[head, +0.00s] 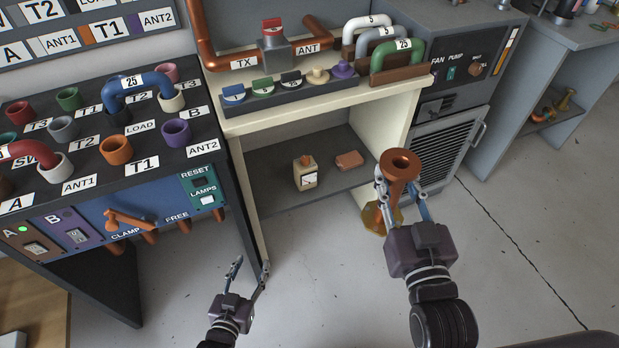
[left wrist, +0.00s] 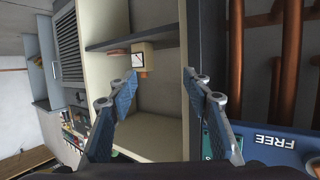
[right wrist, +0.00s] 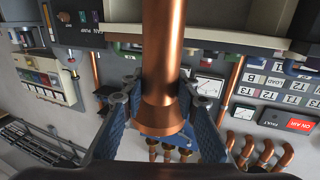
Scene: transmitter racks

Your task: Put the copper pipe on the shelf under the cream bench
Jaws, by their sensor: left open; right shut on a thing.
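The copper pipe (head: 398,170) stands roughly upright with its flared, open end up, in front of the bench's right side. My right gripper (head: 399,186) is shut around it; the right wrist view also shows the pipe (right wrist: 160,60) between the fingers, with its flared end (right wrist: 160,120) near the palm. The cream bench (head: 245,190) has a dark grey shelf (head: 270,185) below its top. My left gripper (head: 252,266) is open and empty, low in front of the bench's left side. The left wrist view shows the shelf (left wrist: 115,42) beyond its open fingers (left wrist: 160,82).
On the shelf sit a small cream meter box (head: 304,173) and a pinkish block (head: 349,160); bare shelf surrounds them. A dark console (head: 90,240) stands left of the bench, a grey louvred cabinet (head: 450,110) right. The floor (head: 500,270) at right is clear.

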